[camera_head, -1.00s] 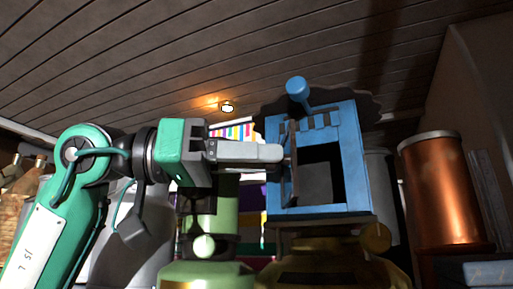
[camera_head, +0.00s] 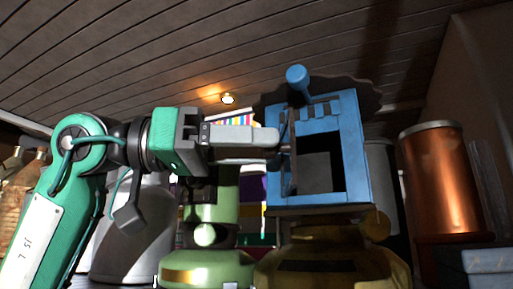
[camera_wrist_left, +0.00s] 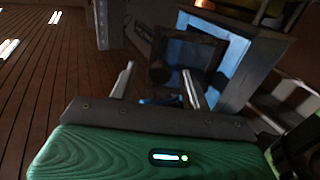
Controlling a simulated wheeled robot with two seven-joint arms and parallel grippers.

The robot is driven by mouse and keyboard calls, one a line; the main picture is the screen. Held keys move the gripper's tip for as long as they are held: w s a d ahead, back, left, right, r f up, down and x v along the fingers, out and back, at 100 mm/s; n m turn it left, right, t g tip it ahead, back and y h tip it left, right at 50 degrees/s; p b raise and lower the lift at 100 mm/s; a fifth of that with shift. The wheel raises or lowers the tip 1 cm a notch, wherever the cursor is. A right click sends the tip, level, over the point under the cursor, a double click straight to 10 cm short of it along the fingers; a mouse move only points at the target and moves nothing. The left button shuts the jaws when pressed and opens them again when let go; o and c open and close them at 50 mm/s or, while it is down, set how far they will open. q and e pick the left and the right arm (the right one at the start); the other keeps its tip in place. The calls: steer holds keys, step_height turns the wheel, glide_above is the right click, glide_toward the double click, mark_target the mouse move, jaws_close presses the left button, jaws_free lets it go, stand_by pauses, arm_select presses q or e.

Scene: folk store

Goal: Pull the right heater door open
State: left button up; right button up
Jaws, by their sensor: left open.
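The heater (camera_head: 356,135) is a blue box with a dark square opening in front, at right of centre in the head view. Its door (camera_head: 291,155) stands swung out, nearly edge-on, at the left side of the opening. In the left wrist view the door (camera_wrist_left: 188,50) is a dark framed panel with a dark knob (camera_wrist_left: 159,72). My left gripper (camera_head: 277,140) comes in from the left, with its fingertips beside the door. In the left wrist view its open fingers (camera_wrist_left: 157,82) lie either side of the knob; contact cannot be told. My right gripper is out of view.
A green rounded machine (camera_head: 210,265) stands below my left gripper. A yellow-brown body (camera_head: 330,268) sits directly under the heater. A copper cylinder (camera_head: 440,180) stands to the right, with a grey box (camera_head: 488,262) at the lower right.

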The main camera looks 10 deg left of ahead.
arm_select(q)
steer(key=b+v, duration=0.4)
steer(key=v, duration=0.9)
